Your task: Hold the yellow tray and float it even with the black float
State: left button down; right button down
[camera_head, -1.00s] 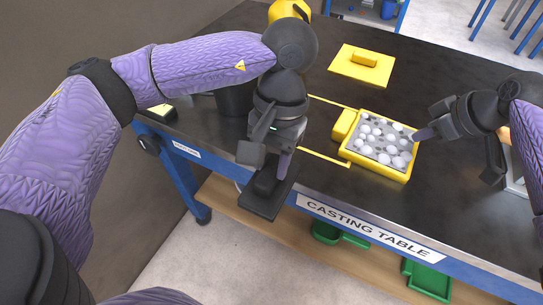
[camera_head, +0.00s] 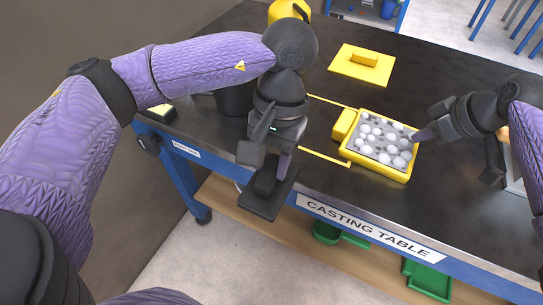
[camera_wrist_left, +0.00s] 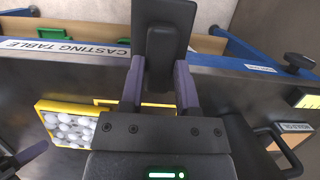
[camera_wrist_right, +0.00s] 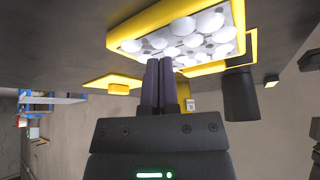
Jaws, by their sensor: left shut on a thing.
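The yellow tray (camera_head: 376,170) lies on the dark table and is filled with white round lumps in grey material. It has a yellow block handle (camera_head: 344,124) on its left side. My left gripper (camera_head: 276,168) is shut on the handle of the black float (camera_head: 262,204), left of the tray and out past the table's front edge. The float also shows in the left wrist view (camera_wrist_left: 181,22). My right gripper (camera_head: 420,134) has its fingers together at the tray's right rim. In the right wrist view its fingertips (camera_wrist_right: 159,62) overlap the rim; contact is unclear.
A yellow plate with a block handle (camera_head: 362,63) lies behind the tray. A dark pot (camera_head: 234,98) stands behind my left gripper, and a yellow container (camera_head: 283,10) at the back. Green bins (camera_head: 427,279) sit below.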

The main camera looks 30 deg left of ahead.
aim_at(410, 149)
pick_arm(q)
jog(key=shift+f+b, duration=0.45)
jog(key=shift+f, duration=0.15)
pick_arm(e)
jog(key=shift+f, duration=1.25)
jog(key=shift+s+f, duration=0.1)
jog(key=shift+f, duration=0.05)
pick_arm(q)
jog(key=shift+w+d+r+n, duration=0.2)
jog(key=shift+w+n, duration=0.1)
jog(key=shift+n, duration=0.3)
pick_arm(e)
jog(key=shift+f, duration=0.1)
pick_arm(q)
jog(key=w+d+r+n+t, duration=0.35)
jog(key=w+d+n, duration=0.35)
jog(key=n, duration=1)
jog(key=w+d+r+n+t, duration=0.35)
jog(key=w+n, duration=0.55)
jog(key=n, duration=0.8)
jog(key=shift+g, duration=0.4)
jog(key=shift+d+f, duration=0.15)
jog(key=shift+f, duration=1.1)
jog(key=shift+d+f, duration=0.1)
jog(key=shift+f, duration=1.15)
jog(key=shift+f, duration=0.55)
